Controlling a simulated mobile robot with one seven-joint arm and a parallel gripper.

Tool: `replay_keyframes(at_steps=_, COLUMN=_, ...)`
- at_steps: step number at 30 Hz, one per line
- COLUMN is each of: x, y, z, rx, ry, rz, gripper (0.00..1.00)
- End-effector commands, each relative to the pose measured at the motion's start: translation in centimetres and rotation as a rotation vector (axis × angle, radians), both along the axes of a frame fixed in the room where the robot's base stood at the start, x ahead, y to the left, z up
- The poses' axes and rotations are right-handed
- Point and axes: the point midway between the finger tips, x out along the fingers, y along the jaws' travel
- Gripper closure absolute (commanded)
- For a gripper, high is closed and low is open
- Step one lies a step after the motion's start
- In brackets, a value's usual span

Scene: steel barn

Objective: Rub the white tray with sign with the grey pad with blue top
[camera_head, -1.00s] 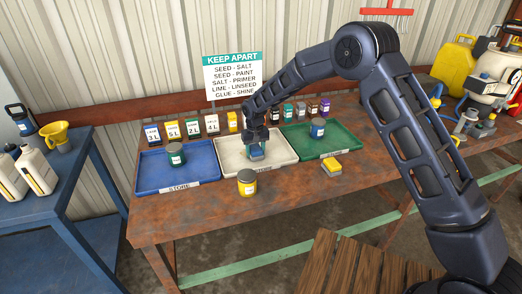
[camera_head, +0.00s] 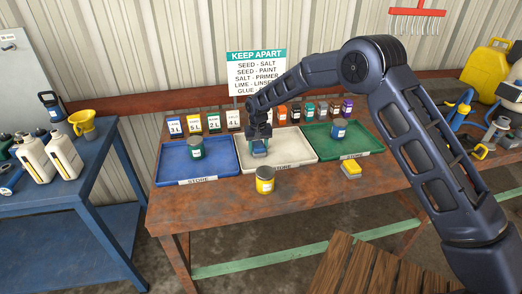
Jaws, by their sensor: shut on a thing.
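The white tray (camera_head: 292,151) lies on the rusty brown table between a blue tray and a green tray. A label strip runs along its front edge. My gripper (camera_head: 259,143) points down over the tray's left part. It is shut on the grey pad with blue top (camera_head: 259,151), which sits low at the tray floor. I cannot tell for sure whether the pad touches the floor. The sign reading KEEP APART (camera_head: 256,72) stands behind the white tray, partly hidden by my arm.
The blue tray (camera_head: 170,170) holds a dark green jar (camera_head: 195,147). The green tray (camera_head: 352,147) holds a blue jar (camera_head: 338,129). A yellow jar (camera_head: 265,180) stands in front of the white tray. A yellow-topped pad (camera_head: 351,169) lies at right. Cards and small bottles line the back.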

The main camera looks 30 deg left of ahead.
Motion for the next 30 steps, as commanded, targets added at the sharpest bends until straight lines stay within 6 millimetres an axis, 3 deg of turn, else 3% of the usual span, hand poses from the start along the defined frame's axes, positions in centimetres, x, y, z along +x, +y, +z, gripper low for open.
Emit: replay_keyframes(at_steps=30, x=6.7, y=-6.1, z=0.0, rx=-0.001, ry=0.0, rz=-0.002, gripper=0.75)
